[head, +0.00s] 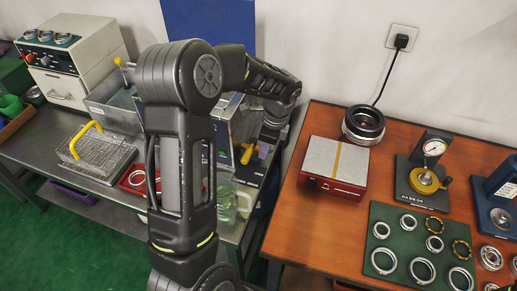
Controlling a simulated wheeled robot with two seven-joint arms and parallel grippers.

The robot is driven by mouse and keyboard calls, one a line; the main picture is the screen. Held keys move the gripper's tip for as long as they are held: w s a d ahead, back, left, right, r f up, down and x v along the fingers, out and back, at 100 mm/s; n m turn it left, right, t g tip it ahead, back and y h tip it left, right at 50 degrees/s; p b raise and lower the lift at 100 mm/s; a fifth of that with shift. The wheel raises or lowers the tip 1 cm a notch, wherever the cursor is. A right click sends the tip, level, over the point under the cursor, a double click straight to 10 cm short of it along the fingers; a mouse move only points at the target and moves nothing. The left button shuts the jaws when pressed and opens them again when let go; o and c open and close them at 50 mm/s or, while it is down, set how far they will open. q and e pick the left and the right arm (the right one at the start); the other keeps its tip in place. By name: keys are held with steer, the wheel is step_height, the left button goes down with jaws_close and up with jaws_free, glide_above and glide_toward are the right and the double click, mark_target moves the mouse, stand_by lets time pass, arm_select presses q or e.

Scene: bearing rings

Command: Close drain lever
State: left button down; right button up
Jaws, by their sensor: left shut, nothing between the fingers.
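My left arm comes up through the middle of the head view and bends over to the right, with its wrist pointing down. My left gripper (262,151) is shut and empty beside the metal wash tank. A small yellow handle (248,153), which looks like the drain lever, shows just left of the gripper. I cannot tell whether they touch or which way the lever is turned. The metal tank (115,115) is partly hidden behind my arm. My right gripper is not in view.
A wire basket (102,155) with a yellow handle sits on the left bench. A glass jug (227,203) stands near that bench's right end. A wooden table (300,238) on the right holds a red-based plate device (333,168), a dial gauge stand (425,180) and a green mat (388,212) with several rings.

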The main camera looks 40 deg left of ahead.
arm_select(q)
step_height(320, 180, up, 10)
steer(key=d+b, duration=0.2)
steer(key=shift+w, duration=0.35)
steer(key=shift+s, duration=0.1)
